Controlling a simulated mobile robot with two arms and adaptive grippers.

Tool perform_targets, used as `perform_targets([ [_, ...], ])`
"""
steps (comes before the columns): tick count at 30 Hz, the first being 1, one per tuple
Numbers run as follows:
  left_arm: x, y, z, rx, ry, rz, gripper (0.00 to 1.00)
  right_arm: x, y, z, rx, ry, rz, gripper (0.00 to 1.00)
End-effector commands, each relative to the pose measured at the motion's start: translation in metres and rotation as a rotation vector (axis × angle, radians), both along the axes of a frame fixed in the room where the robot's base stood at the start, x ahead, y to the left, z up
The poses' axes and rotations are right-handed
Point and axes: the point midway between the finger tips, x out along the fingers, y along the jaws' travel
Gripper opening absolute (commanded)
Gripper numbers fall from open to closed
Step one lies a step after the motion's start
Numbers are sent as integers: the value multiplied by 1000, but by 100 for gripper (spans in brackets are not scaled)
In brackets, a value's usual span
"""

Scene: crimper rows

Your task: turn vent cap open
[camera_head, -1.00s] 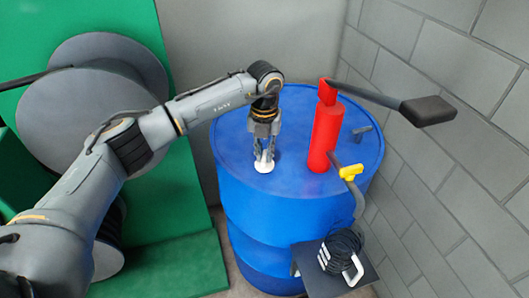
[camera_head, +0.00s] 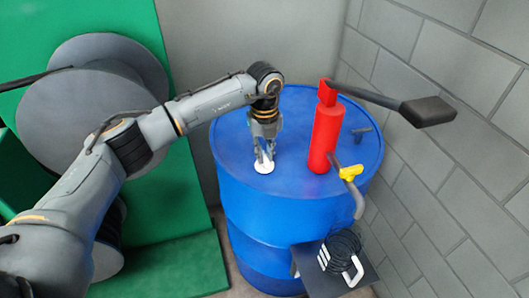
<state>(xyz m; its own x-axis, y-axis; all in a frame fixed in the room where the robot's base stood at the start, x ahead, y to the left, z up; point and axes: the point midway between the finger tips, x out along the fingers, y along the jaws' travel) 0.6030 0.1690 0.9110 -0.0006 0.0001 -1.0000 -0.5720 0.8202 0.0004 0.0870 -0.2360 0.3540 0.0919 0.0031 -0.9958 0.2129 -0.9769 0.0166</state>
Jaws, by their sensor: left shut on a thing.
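The vent cap (camera_head: 264,168) is a small white round piece on top of the blue drum (camera_head: 228,168), left of the red pump. My left gripper (camera_head: 264,160) points straight down at it with its fingertips at the cap. The gripper is shut on the cap, and the fingers hide part of it. I cannot tell from this view how far the cap is turned. My right gripper is not in view.
A red hand pump (camera_head: 325,135) stands on the drum, with a long black-gripped lever (camera_head: 425,110) reaching right. Its spout has a yellow valve (camera_head: 351,173). A small shelf (camera_head: 318,285) holds a coiled black hose. Grey block walls stand right; green panels and grey reels stand left.

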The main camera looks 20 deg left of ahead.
Motion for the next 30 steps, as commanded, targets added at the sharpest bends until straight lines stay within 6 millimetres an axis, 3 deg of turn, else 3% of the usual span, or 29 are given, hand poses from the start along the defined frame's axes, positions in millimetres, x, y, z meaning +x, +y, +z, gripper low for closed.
perform_targets([
  [8, 1, 0, 1, -1, -4, 4, 0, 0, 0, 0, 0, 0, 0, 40],
  [9, 1, 0, 1, -1, -4, 4, 17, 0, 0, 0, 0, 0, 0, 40],
  [12, 1, 0, 1, 0, -3, 3, 36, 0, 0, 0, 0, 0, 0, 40],
  [23, 1, 0, 4, 0, -3, 1, 36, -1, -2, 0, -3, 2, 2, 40],
  [30, 2, 0, 44, 0, -6, 0, 36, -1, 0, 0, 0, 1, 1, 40],
])
